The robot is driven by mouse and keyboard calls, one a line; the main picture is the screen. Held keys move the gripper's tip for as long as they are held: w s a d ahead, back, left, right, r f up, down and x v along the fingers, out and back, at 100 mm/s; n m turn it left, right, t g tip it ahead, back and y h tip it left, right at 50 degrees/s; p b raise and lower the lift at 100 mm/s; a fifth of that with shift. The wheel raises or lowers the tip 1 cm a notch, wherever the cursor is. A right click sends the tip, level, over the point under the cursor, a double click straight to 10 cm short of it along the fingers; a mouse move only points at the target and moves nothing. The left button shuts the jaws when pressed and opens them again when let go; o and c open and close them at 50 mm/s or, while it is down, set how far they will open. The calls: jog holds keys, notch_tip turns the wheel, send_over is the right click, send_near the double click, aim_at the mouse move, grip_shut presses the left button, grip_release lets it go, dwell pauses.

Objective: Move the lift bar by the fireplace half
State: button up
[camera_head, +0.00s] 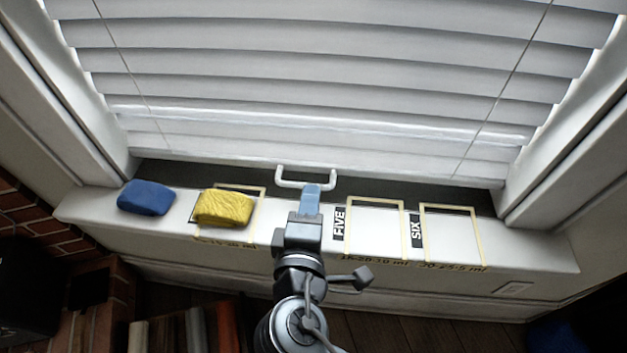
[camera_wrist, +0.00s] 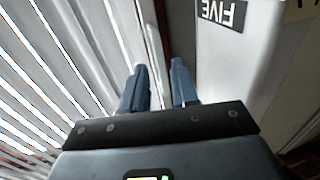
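The lift bar (camera_head: 290,184) is a white U-shaped handle at the bottom middle of the lowered white blind (camera_head: 300,115). In the head view my gripper (camera_head: 312,188) points up at the bar, and its blue fingertips overlap the bar's lower edge. In the wrist view my gripper (camera_wrist: 159,82) has its two blue fingers apart with a gap between them. I cannot make out the bar between the fingers there, and I cannot tell whether they touch it. The blind slats (camera_wrist: 65,65) fill the left of the wrist view.
The white sill (camera_head: 175,222) holds a blue pad (camera_head: 146,197) and a yellow cloth (camera_head: 223,208) at left. Yellow-outlined frames with labels FIVE (camera_head: 339,224) and SIX (camera_head: 416,231) lie to the right of my gripper. Window jambs stand on both sides; brickwork (camera_head: 45,228) is at far left.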

jog(key=shift+x, duration=2.55)
jog(key=shift+c, duration=0.4)
grip_shut()
